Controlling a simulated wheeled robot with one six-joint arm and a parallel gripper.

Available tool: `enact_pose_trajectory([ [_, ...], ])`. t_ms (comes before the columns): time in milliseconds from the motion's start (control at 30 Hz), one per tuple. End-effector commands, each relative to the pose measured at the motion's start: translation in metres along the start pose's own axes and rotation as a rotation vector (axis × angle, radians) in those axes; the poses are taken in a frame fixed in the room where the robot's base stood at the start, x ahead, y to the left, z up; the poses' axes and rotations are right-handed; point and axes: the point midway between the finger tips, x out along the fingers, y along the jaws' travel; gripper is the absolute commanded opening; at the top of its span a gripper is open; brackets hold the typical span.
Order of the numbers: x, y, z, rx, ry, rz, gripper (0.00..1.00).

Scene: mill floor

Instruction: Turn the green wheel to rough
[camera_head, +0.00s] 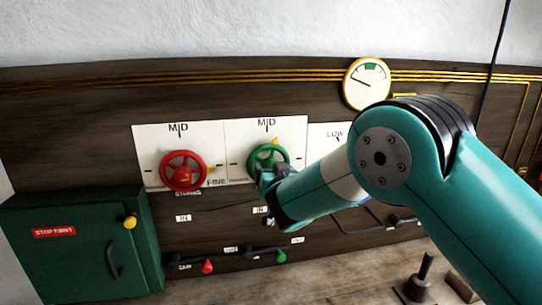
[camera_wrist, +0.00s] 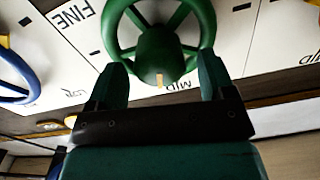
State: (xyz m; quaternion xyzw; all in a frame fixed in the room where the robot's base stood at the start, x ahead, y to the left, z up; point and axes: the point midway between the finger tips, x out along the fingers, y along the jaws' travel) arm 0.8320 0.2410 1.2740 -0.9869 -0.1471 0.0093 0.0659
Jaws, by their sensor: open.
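The green wheel (camera_head: 267,157) is mounted on a white dial plate (camera_head: 296,130) marked MID at the top. A small yellow pointer at its top sits near the MID mark. In the wrist view the green wheel (camera_wrist: 160,48) fills the top middle, with MID upside down below it. My gripper (camera_wrist: 160,82) is open, its two fingers spread on either side of the wheel's near rim; I cannot tell whether they touch it. In the head view my gripper (camera_head: 264,178) is at the wheel's lower edge, partly hiding it. No word "rough" is readable.
A red wheel (camera_head: 183,171) is on the left plate, its yellow pointer near FINE. A blue wheel (camera_wrist: 14,76) shows at the wrist view's left. A green cabinet (camera_head: 75,265) is at lower left. Red-handled (camera_head: 207,266) and green-handled (camera_head: 281,256) levers sit below. A gauge (camera_head: 367,84) hangs above.

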Motion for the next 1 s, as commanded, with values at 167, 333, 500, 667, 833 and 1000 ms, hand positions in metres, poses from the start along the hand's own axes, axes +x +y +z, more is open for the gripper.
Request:
enact_pose_trajectory([
  [167, 0.02, 0.0, -0.002, 0.0, 0.0, 0.002, 0.76],
  [333, 0.027, 0.0, 0.0, -0.001, -0.001, 0.001, 0.76],
  [500, 0.028, 0.0, 0.001, -0.001, -0.001, 0.001, 0.76],
  [667, 0.028, 0.0, 0.0, -0.001, -0.001, 0.001, 0.6],
  [833, 0.028, 0.0, 0.0, 0.0, -0.001, 0.001, 0.27],
  [1000, 0.028, 0.0, 0.001, -0.006, 0.0, 0.001, 0.27],
])
